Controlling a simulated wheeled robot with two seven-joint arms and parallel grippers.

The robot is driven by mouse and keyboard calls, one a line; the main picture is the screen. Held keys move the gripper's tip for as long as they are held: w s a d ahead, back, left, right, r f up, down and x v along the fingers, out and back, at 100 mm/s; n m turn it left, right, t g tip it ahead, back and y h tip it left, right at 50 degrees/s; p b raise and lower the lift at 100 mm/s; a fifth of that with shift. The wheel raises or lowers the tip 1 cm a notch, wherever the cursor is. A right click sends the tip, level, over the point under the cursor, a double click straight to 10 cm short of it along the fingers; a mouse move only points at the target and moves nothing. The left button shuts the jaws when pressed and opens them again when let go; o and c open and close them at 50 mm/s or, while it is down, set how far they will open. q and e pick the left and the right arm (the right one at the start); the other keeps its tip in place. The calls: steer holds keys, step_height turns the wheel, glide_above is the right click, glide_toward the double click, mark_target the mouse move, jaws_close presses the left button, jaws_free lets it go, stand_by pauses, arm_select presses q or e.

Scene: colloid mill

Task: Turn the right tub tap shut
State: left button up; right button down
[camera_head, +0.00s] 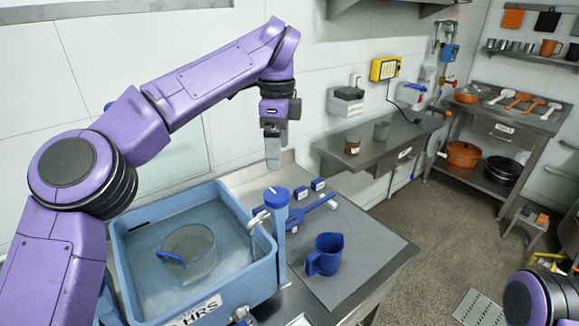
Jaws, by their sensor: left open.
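The blue tub (125,245) holds water and a clear round vessel (190,250) with a blue-handled item in it. A pale curved fitting (257,220) sits at the tub's right rim beside a blue post with a round cap (276,197). A metallic fitting (243,316) shows at the tub's front, cut by the picture's lower edge. I cannot tell which fitting is the right tub tap or how it is turned. My left gripper (272,158) points down, open and empty, above and apart from the capped post. My right gripper is out of view.
A blue jug (326,255) stands on the grey mat right of the tub, near a blue paddle (315,211) and small blue-and-white blocks (317,185). A metal shelf (370,142) holds small containers behind.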

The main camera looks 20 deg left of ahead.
mark_target(277, 193)
arm_select(q)
steer(key=f, duration=0.2)
steer(key=shift+w+a+f, duration=0.25)
steer(key=shift+w+f, duration=0.1)
steer(key=s+f, duration=0.4)
steer(key=s, duration=0.1)
steer(key=shift+s+d+f+p, duration=0.2)
steer(key=shift+s+f+p, duration=0.05)
steer(key=shift+f+p, duration=0.1)
steer(key=shift+w+d+f, duration=0.15)
steer(key=shift+w+f, duration=0.75)
steer(key=shift+f, duration=0.05)
steer(key=shift+w+f, duration=0.35)
steer(key=shift+w, duration=0.3)
steer(key=c, duration=1)
steer(key=shift+r, duration=0.15)
steer(key=shift+c, duration=0.2)
steer(key=shift+r, duration=0.1)
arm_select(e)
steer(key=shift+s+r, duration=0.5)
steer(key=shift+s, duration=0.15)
